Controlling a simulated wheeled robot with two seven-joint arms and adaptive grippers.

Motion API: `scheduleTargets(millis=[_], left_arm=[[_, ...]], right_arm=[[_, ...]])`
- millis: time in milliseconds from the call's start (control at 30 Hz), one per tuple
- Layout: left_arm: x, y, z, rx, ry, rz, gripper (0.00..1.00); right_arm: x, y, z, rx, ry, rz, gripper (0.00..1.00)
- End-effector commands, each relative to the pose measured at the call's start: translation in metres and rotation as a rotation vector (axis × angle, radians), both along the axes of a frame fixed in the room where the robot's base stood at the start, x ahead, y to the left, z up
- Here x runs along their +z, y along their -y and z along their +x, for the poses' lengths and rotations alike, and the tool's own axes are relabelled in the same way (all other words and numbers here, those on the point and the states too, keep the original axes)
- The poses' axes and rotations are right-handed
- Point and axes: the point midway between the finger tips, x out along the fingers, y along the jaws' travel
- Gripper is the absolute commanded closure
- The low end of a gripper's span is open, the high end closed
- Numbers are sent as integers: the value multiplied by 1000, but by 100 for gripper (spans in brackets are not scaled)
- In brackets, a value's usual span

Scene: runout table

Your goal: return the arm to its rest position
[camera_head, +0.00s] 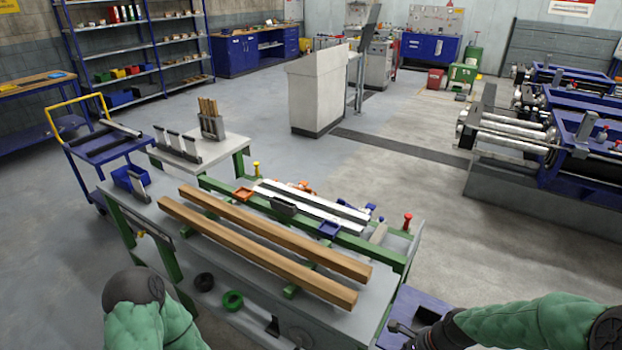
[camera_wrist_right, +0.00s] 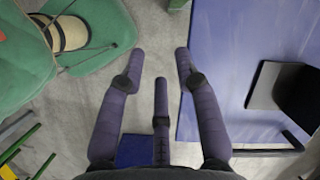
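My right arm, in a green padded sleeve, enters the head view from the lower right. Its dark gripper (camera_head: 402,330) is beside the right end of the runout table (camera_head: 222,262), over a blue surface. In the right wrist view my right gripper (camera_wrist_right: 159,62) has its dark purple fingers spread apart with nothing between them. Grey floor shows between the fingertips. Part of my left arm (camera_head: 150,310) shows at the lower left of the head view; its gripper is out of sight.
Two wooden beams (camera_head: 265,235) and white strips (camera_head: 310,205) lie on the runout table. A blue cart (camera_head: 100,148) stands left. A blue panel (camera_wrist_right: 255,40) is close to the right gripper. Open floor (camera_head: 440,220) lies beyond the table's right end.

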Motion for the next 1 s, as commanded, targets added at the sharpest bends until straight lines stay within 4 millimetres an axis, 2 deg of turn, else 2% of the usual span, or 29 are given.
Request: scheduleTargets(millis=[33, 200, 367, 500, 633, 800, 1000], left_arm=[[0, 0, 0, 0, 0, 0, 60], [0, 0, 0, 0, 0, 0, 60], [0, 0, 0, 0, 0, 0, 60], [0, 0, 0, 0, 0, 0, 60], [0, 0, 0, 0, 0, 0, 60], [0, 0, 0, 0, 0, 0, 60], [0, 0, 0, 0, 0, 0, 60]], right_arm=[[-18, -12, -5, 77, 6, -6, 67], [-66, -43, -19, 346, 71, -41, 67], [-106, -73, -40, 604, 137, -66, 67], [-137, -98, -64, 829, 198, -79, 67], [-159, -118, -87, 1017, 255, -90, 67], [-176, -135, -109, 1188, 312, -97, 67], [-178, -138, -113, 1217, 323, -99, 67]])
